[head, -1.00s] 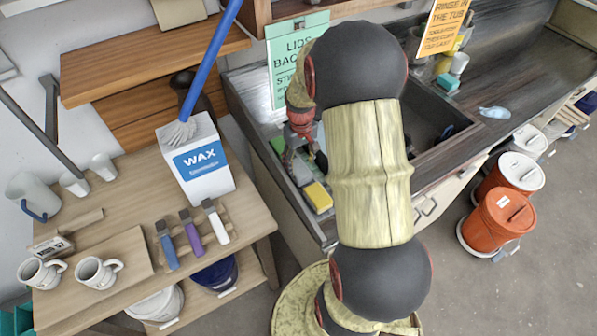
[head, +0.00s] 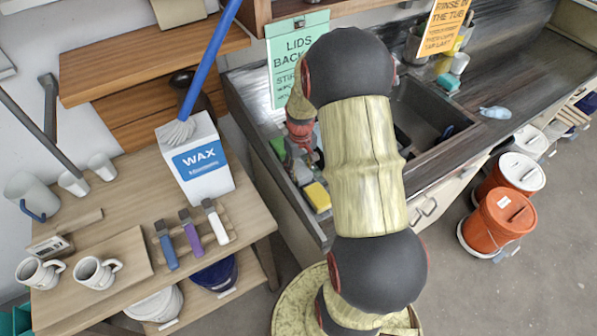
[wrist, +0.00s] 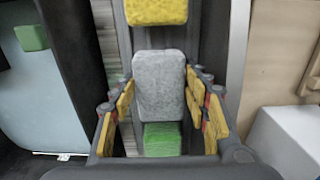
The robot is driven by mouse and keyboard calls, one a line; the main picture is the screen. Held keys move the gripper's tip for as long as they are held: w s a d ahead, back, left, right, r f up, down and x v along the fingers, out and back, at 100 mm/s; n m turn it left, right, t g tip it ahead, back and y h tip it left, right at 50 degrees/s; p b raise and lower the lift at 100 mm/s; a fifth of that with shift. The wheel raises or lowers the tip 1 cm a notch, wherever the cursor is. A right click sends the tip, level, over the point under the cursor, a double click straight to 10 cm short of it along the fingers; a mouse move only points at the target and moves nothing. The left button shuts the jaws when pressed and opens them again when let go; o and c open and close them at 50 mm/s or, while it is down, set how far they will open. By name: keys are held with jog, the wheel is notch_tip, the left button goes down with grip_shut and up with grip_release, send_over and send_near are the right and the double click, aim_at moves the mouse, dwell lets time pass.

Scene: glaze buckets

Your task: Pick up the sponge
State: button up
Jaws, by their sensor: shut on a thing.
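Three blocks that look like sponges lie in a row on the counter by the sink. The yellow one (head: 317,196) is nearest in the head view and sits at the top of the wrist view (wrist: 156,11). The grey one (wrist: 158,86) is between my fingers in the wrist view. A green one (wrist: 162,139) shows beyond it, low between the fingers. My gripper (wrist: 158,92) has yellow pads and is shut on the grey block. In the head view my gripper (head: 305,160) is small, partly behind my arm. Whether the block is off the counter is unclear.
The sink basin (head: 425,110) lies right of my arm. A green sign (head: 297,55) stands behind the gripper. Orange buckets (head: 503,220) stand on the floor at right.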

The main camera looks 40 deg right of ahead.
aim_at(300, 170)
jog(key=shift+r, duration=0.55)
notch_tip(300, 170, up, 2)
jog(key=shift+r+p, duration=0.2)
jog(key=shift+p, duration=0.1)
jog(key=s+d+r, duration=0.3)
jog(key=s+r, duration=0.1)
jog(key=s, duration=0.2)
jog(key=s+d+r+p, duration=0.1)
jog(key=s+d+r, duration=0.2)
jog(key=s+r, duration=0.2)
jog(key=shift+s+d+r, duration=0.25)
jog(key=shift+s, duration=0.5)
